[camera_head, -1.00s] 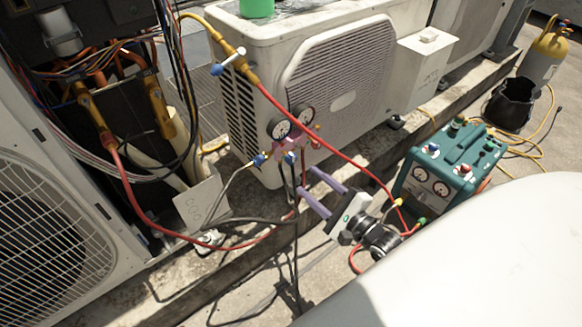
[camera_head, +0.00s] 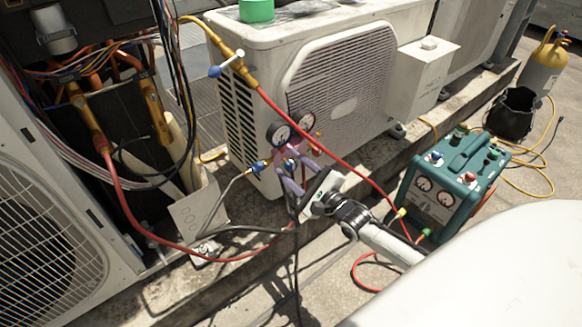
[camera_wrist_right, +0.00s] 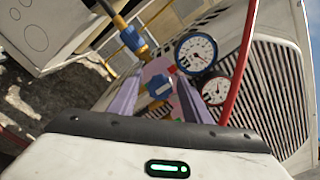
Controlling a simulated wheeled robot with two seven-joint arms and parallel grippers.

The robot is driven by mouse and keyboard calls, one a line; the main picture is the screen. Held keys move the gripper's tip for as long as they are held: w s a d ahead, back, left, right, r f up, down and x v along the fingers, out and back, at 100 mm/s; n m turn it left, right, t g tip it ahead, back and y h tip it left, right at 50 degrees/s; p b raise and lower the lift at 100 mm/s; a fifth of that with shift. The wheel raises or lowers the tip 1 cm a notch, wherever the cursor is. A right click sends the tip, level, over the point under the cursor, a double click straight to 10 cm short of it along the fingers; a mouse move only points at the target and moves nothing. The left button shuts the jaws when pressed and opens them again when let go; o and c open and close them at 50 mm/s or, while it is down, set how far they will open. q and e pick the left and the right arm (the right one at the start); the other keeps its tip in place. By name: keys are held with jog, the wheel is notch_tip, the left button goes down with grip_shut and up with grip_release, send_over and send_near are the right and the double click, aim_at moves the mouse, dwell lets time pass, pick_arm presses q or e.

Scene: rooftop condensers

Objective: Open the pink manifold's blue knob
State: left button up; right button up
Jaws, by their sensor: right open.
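The pink manifold (camera_wrist_right: 156,68) carries two round gauges, which also show in the head view (camera_head: 279,133). In the right wrist view a blue knob (camera_wrist_right: 158,88) sits on the manifold's face, between the tips of my right gripper's (camera_wrist_right: 158,81) lavender fingers. The fingers are apart on either side of it, and contact cannot be told. In the head view my right gripper (camera_head: 286,162) is open in front of the manifold and covers most of it. A second blue part (camera_wrist_right: 133,40) joins a hose at the manifold's side. My left gripper is not in view.
A white condenser unit (camera_head: 345,75) stands behind the manifold. A red hose (camera_head: 350,160) runs across beside my right gripper. A green recovery machine (camera_head: 455,180) stands right, with a black bucket (camera_head: 510,113) and a yellow-topped cylinder (camera_head: 545,62) behind. Cables hang at left.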

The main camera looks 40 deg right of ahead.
jog(key=shift+c, duration=0.4)
jog(key=c, duration=1)
jog(key=shift+o, duration=0.2)
